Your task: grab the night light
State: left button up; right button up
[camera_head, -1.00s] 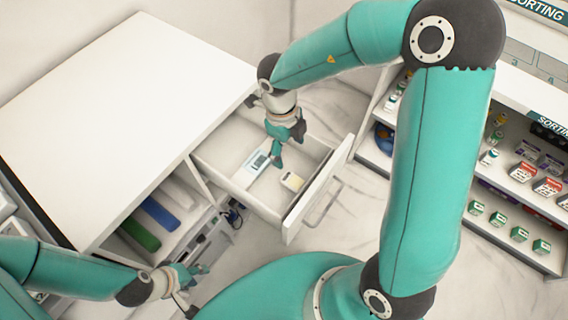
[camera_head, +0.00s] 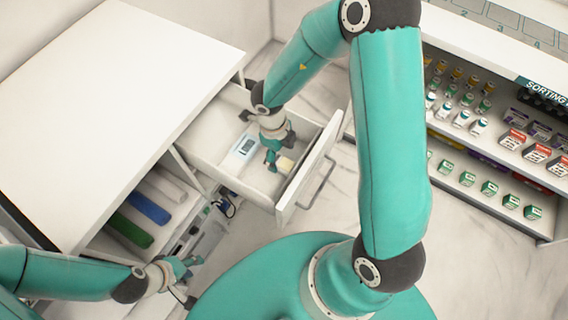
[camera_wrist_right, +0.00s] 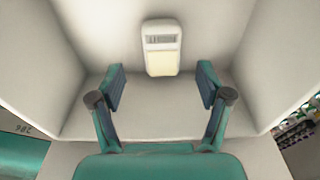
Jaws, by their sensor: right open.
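The night light (camera_wrist_right: 162,48) is a small white device with a slotted grille and a pale yellow panel. It lies in the open drawer, and its cream part (camera_head: 286,163) shows beside my right gripper (camera_head: 277,157) in the head view. In the right wrist view my right gripper (camera_wrist_right: 161,82) is open and empty, its two fingers spread wide. The night light is ahead of the gap between the fingertips, not gripped. My left gripper (camera_head: 184,270) is low at the left, by the cabinet's open shelf, away from the night light; its jaw state is unclear.
The drawer (camera_head: 213,166) is pulled out of a white cabinet (camera_head: 110,110); its walls surround my right gripper. A white and blue item (camera_head: 244,147) lies in it. Shelves with boxes and bottles (camera_head: 490,150) stand at the right.

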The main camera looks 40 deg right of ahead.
aim_at(283, 162)
jog(key=f, duration=0.3)
jog(key=f+b, duration=0.1)
jog(key=shift+s+d+f, duration=0.15)
jog(key=shift+s+d, duration=0.05)
jog(key=shift+d, duration=0.05)
jog(key=shift+c, duration=0.3)
jog(key=c, duration=1.2)
jog(key=shift+w, duration=0.1)
